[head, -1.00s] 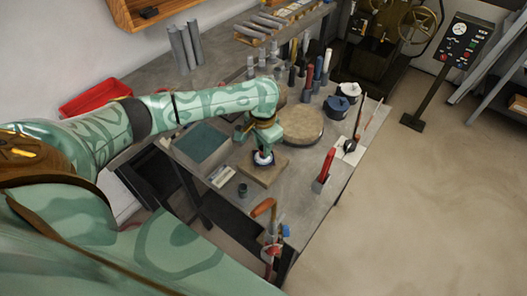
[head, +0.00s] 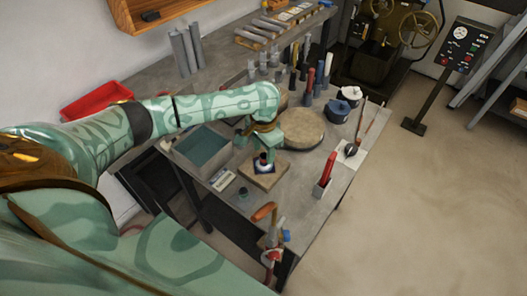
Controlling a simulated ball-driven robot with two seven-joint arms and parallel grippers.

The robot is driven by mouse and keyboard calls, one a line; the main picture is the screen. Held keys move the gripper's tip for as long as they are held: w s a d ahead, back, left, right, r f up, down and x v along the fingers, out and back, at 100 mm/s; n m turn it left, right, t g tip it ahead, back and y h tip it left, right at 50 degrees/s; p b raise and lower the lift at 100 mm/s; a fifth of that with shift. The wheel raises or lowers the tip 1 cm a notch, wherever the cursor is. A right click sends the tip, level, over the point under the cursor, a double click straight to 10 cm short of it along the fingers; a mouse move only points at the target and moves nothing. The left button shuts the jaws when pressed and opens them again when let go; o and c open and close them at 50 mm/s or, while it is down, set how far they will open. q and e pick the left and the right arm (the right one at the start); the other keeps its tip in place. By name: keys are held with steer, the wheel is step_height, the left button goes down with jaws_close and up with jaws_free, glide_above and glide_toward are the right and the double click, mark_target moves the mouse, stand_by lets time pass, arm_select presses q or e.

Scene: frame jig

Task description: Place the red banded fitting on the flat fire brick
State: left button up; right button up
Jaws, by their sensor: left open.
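The flat fire brick (head: 275,179) is a tan slab lying on the grey workbench, in the middle of the head view. A small dark fitting (head: 263,166) with a pale rim and a trace of red at its top stands on the brick, near its middle. It looks upright. My left gripper (head: 263,153) is open, directly above and around the top of the fitting. The fingers partly hide the fitting, and I cannot tell whether they touch it. My right gripper is not in view.
A round tan disc (head: 302,128) lies behind and right of the brick. A teal-filled box (head: 202,147) stands to the left. A red-handled tool (head: 328,168) stands at right, and an orange-handled tool (head: 264,211) at the front edge. Several upright tools stand behind.

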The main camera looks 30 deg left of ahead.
mark_target(263, 156)
arm_select(q)
step_height(263, 156, up, 10)
steer(key=p, duration=0.3)
steer(key=shift+r+p, duration=0.25)
steer(key=shift+p, duration=0.15)
